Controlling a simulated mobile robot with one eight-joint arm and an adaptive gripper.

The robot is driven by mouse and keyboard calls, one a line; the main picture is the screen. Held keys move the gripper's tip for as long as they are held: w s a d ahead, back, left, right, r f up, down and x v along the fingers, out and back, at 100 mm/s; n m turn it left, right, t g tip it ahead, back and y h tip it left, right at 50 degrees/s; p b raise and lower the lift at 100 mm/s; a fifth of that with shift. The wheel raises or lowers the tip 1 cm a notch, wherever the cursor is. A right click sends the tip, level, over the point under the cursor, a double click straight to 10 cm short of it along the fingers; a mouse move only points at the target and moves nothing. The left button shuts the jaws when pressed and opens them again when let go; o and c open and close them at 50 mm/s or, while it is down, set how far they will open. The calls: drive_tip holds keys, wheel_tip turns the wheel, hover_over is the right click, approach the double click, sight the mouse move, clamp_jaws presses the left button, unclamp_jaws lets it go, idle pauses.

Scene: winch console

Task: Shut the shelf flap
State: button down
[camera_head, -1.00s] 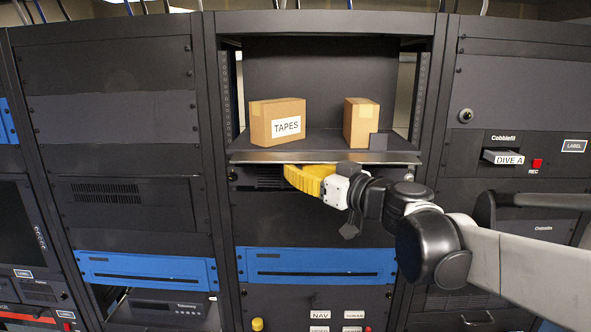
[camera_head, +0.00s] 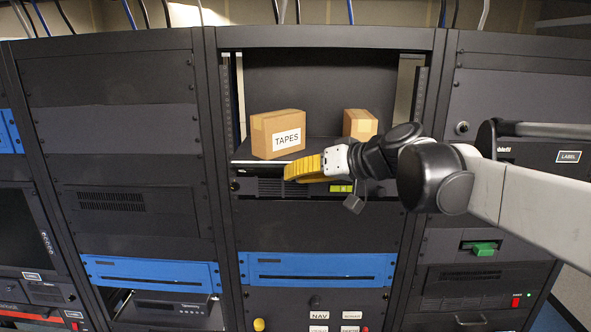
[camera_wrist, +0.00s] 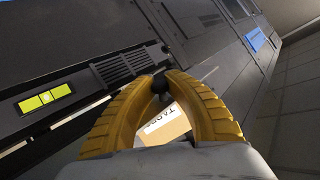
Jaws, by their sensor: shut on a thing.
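The shelf flap (camera_head: 242,165) shows as a dark ledge with a pale front edge at the foot of the open shelf bay. It lies about level, and its right part is hidden behind my arm. My gripper (camera_head: 287,172) is at the flap's front, left of the bay's middle. In the wrist view, its yellow fingers (camera_wrist: 160,82) close around a small dark rounded piece (camera_wrist: 159,85). I cannot tell for sure that this piece belongs to the flap.
A carton marked TAPES (camera_head: 279,134) stands on the shelf just behind my gripper. A second carton (camera_head: 360,124) stands to the right, partly hidden by my arm. A unit with a yellow-green display (camera_wrist: 45,98) sits under the shelf. Rack columns flank the bay.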

drive_tip(key=r+m+g+p, duration=0.1)
drive_tip(key=g, duration=0.1)
drive_tip(key=r+m+g+p, duration=0.1)
drive_tip(key=g, duration=0.1)
drive_tip(key=shift+w+r+m+h+p, duration=0.2)
drive_tip(key=shift+w+m+h+p, duration=0.1)
drive_tip(key=shift+w+h+p, duration=0.1)
drive_tip(key=m+g+p, duration=0.1)
drive_tip(key=g, duration=0.1)
drive_tip(key=w+r+m+g+p, duration=0.1)
drive_tip(key=g, duration=0.1)
drive_tip(key=shift+w+r+g+p, duration=0.1)
drive_tip(key=shift+w+g+p, duration=0.05)
drive_tip(key=shift+g+p, duration=0.2)
drive_tip(key=c, duration=1.3)
unclamp_jaws()
drive_tip(key=shift+d, duration=0.1)
drive_tip(key=v, duration=1.2)
